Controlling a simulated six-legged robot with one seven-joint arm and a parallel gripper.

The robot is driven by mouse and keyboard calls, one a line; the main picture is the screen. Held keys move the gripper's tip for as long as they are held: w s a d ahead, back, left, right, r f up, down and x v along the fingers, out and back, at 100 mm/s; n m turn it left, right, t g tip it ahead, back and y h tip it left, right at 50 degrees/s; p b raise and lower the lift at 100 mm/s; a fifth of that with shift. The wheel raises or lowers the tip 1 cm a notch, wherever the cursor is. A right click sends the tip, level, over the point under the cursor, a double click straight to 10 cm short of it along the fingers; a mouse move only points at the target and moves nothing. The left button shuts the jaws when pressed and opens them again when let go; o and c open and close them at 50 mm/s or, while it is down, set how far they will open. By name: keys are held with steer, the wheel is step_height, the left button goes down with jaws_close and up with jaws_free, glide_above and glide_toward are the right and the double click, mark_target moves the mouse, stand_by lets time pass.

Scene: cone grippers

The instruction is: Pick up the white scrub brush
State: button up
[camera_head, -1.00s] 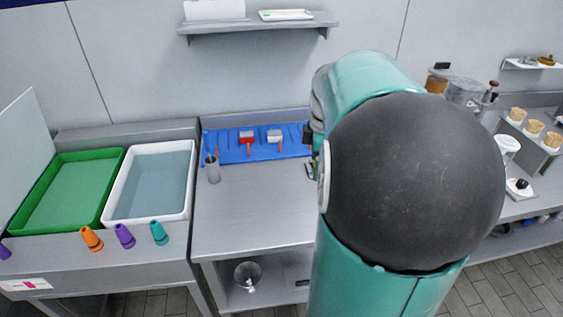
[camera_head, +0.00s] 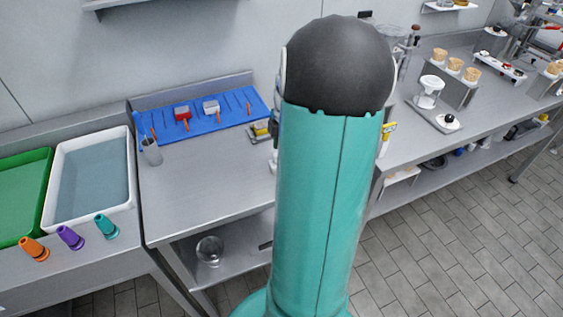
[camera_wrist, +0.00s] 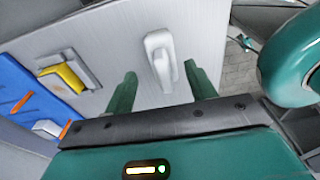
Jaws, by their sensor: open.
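A white piece with a loop-like handle, which looks like the white scrub brush (camera_wrist: 158,45), lies on the grey worktop (camera_wrist: 115,40) in the wrist view. My gripper (camera_wrist: 162,78) is open, its two green fingers apart. The fingers show on either side of the brush's near end in the picture, with nothing held. I cannot tell the remaining height gap. In the head view a small white part (camera_head: 273,166) shows beside my teal arm and may be the brush. My arm hides the gripper there.
A yellow sponge (camera_wrist: 64,78) in a holder is left of the brush. A blue mat (camera_head: 230,116) holds red and white orange-handled tools. A grey cup (camera_head: 151,151) stands at the worktop's left. The middle of the worktop (camera_head: 205,170) is clear.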

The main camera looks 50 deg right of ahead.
steer(key=f, duration=0.4)
steer(key=shift+a+f, duration=0.3)
steer(key=shift+a, duration=0.1)
steer(key=c, duration=1)
steer(key=shift+c, duration=0.2)
steer(key=shift+r, duration=0.2)
steer(key=shift+r, duration=0.3)
step_height(320, 180, up, 2)
steer(key=shift+r, duration=0.1)
steer(key=s+a+r, duration=0.8)
steer(key=a+r, duration=0.2)
steer(key=a, duration=0.1)
steer(key=shift+a, duration=0.2)
steer(key=shift+s, duration=0.1)
